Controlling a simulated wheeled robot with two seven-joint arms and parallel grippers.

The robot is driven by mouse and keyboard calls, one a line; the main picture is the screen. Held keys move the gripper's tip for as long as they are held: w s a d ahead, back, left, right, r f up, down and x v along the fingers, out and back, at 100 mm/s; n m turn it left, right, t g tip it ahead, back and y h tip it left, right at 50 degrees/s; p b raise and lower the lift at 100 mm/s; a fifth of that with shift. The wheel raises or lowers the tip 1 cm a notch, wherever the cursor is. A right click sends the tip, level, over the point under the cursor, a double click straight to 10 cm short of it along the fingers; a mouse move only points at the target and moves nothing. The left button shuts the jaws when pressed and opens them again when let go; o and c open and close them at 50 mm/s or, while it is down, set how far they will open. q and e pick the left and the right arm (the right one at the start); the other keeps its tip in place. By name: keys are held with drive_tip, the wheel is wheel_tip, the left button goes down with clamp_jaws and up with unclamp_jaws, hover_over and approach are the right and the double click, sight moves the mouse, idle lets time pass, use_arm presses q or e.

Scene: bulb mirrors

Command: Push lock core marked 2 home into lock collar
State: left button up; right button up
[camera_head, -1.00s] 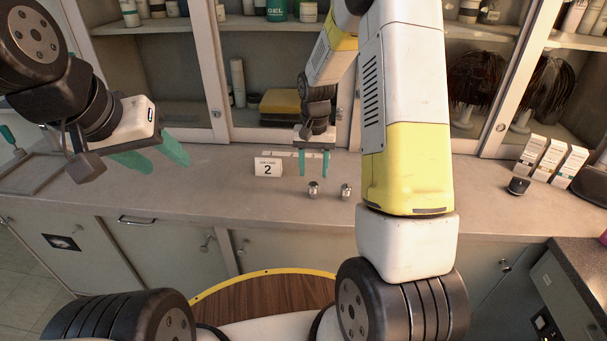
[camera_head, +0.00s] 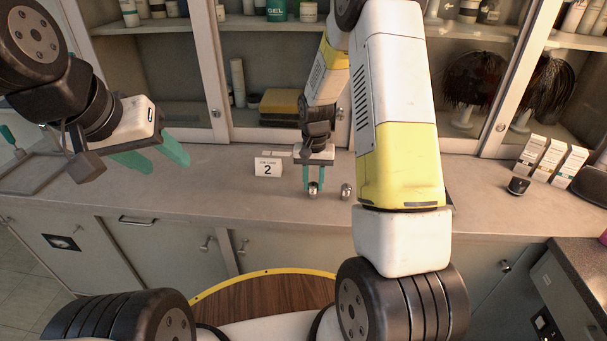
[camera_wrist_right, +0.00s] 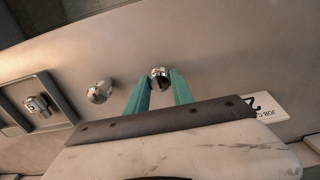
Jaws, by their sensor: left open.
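My right gripper (camera_head: 313,187) points down at a small shiny metal cylinder (camera_head: 313,189) on the counter. In the right wrist view its two green fingertips stand on either side of this cylinder (camera_wrist_right: 160,77); whether they press on it I cannot tell. A second metal cylinder (camera_head: 346,191) stands apart from it, also seen in the right wrist view (camera_wrist_right: 100,92). In that view a metal part with a dark mark (camera_wrist_right: 37,105) lies in a shallow grey tray (camera_wrist_right: 62,118). I cannot read which piece is marked 2. My left gripper (camera_head: 155,160) is open and empty above the counter.
A job card reading 2 (camera_head: 267,167) stands left of the cylinders. White boxes (camera_head: 549,158) and a dark small jar (camera_head: 518,185) are at the right. My right arm hides part of the counter. The counter between card and left gripper is clear.

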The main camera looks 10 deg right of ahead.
sight(313, 184)
clamp_jaws()
drive_tip(key=shift+r, duration=3)
